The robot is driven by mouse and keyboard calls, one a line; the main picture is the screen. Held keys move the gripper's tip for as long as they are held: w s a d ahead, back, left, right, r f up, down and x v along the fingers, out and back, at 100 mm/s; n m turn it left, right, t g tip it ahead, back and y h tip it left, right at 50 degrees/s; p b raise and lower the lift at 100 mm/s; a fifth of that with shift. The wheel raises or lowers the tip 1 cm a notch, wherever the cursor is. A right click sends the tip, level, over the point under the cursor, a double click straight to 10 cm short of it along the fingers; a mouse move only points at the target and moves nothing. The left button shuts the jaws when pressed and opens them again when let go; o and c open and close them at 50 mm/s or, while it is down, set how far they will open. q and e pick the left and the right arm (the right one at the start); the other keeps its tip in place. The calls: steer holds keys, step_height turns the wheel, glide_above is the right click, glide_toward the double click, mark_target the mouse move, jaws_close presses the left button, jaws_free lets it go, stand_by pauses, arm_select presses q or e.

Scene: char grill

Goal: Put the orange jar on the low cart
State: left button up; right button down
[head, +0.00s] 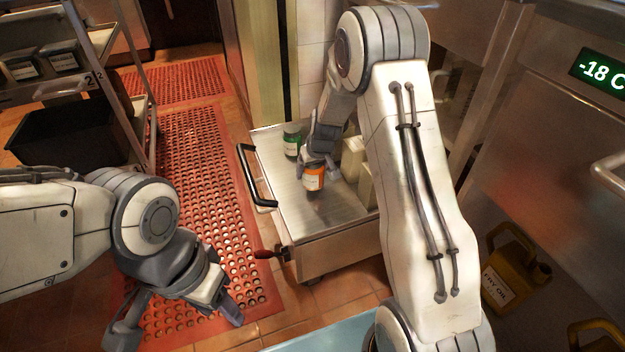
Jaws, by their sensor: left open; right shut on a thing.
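The orange jar (313,179) has a dark lid and a pale label. It is over the steel top of the low cart (290,203), near the cart's middle. My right gripper (318,164) is shut on the jar from above and hides part of its lid. I cannot tell for certain whether the jar's base touches the cart top. My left gripper (182,330) is open and empty, low at the left over the red mat, away from the cart.
A green jar (292,140) stands on the cart behind the orange jar. Pale containers (353,158) stand on the cart to the right. The cart has a black handle (256,177). A shelf rack with a black bin (68,133) is at the left. Bare cart top lies left of the jar.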

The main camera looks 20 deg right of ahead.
step_height(320, 180, down, 2)
steer(key=shift+f, duration=0.1)
arm_select(q)
steer(key=shift+f, duration=0.6)
arm_select(e)
steer(key=shift+r, duration=0.2)
steer(key=shift+f, duration=0.1)
steer(key=shift+c, duration=1.5)
jaws_free()
steer(key=shift+f+b, duration=0.15)
steer(key=shift+b, duration=0.2)
steer(key=o, duration=0.3)
arm_select(q)
steer(key=shift+f, duration=0.1)
